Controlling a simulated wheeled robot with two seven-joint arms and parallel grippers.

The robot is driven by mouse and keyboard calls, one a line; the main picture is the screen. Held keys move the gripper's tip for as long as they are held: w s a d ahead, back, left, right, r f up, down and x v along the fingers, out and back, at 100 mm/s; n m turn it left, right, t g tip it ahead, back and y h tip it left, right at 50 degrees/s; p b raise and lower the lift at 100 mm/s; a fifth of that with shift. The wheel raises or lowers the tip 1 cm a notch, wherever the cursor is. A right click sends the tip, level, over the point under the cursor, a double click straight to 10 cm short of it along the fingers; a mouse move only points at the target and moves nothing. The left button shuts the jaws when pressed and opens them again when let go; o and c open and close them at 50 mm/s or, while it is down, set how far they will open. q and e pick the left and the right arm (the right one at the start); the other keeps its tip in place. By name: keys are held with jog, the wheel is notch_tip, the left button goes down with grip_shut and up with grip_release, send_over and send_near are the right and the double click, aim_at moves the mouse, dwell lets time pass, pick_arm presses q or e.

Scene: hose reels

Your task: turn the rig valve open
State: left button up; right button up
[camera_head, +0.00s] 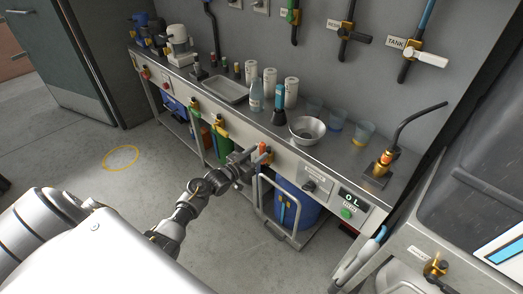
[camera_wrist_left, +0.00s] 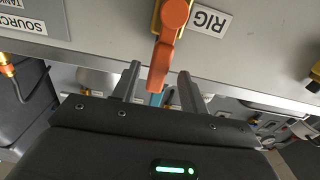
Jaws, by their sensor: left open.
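The rig valve is on the front panel of the steel bench, with an orange handle (camera_wrist_left: 162,58) on a brass body beside a RIG label (camera_wrist_left: 211,18). In the head view the orange handle (camera_head: 263,147) shows small at the bench front. My left gripper (camera_head: 252,160) is right by it. In the left wrist view its two dark fingers (camera_wrist_left: 157,84) are apart, and the handle's free end appears between them. I cannot tell whether either finger touches it. A blue hose part shows behind the handle. My right gripper is not in view.
The bench (camera_head: 327,154) carries a metal bowl (camera_head: 307,129), bottles and cups. Below it stand a blue drum (camera_head: 296,203) and a metal cart frame (camera_head: 264,211). Wall valves include one labelled TANK (camera_head: 396,43). The floor left of the gripper is clear.

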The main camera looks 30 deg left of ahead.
pick_arm(q)
jog(key=v, duration=0.7)
jog(key=shift+s, duration=0.3)
jog(key=shift+r, duration=0.1)
